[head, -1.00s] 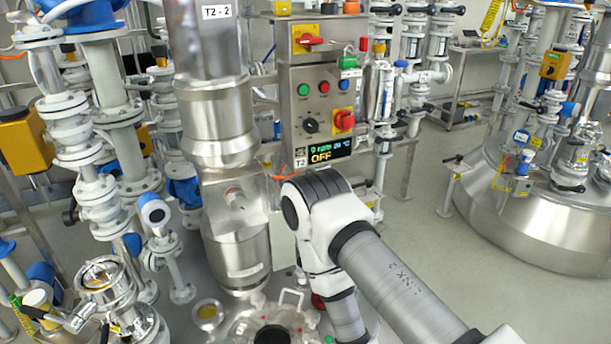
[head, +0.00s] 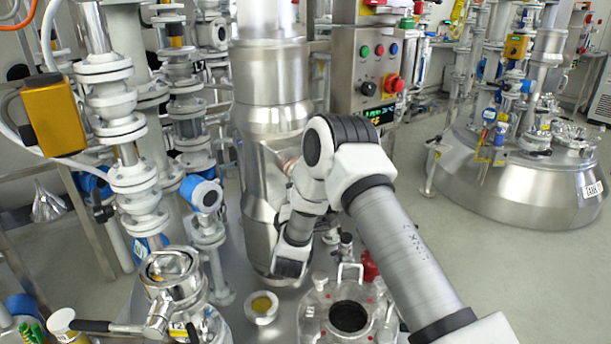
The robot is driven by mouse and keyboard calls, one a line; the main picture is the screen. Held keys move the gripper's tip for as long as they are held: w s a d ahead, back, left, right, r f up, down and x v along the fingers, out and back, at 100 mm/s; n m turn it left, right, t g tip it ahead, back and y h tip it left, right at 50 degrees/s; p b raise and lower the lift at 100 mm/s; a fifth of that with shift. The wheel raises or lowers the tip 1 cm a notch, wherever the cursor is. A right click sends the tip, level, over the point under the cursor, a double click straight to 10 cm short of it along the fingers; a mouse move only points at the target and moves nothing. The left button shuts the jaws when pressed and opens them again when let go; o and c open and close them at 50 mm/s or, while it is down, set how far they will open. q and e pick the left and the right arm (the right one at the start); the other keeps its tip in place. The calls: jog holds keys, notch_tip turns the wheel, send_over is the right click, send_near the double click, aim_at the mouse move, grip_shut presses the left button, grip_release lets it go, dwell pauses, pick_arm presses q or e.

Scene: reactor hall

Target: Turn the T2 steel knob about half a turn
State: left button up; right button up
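The T2 steel column (head: 272,95) stands in the middle of the head view. On the housing low on the column, a small round pinkish-steel part (head: 288,164) shows beside my arm; it may be the steel knob, but my arm covers much of that area. The control panel (head: 347,75) right of the column carries a black rotary knob (head: 368,89) and a red knob (head: 393,83). My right arm comes in from the lower right and bends down in front of the housing. I cannot make out its gripper fingers. My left gripper is not in view.
A steel vessel lid with a dark round port (head: 348,316) and a yellow-filled sight glass (head: 261,306) lie below my arm. White flanged pipes (head: 128,150) and a yellow box (head: 50,115) crowd the left. A large steel vessel (head: 520,190) stands right, with clear floor before it.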

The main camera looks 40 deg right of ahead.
jog(key=shift+h, duration=0.3)
jog(key=x, duration=0.5)
jog(key=r+x, duration=0.1)
jog(key=x, duration=0.2)
jog(key=shift+s, duration=0.15)
jog(key=c, duration=0.9)
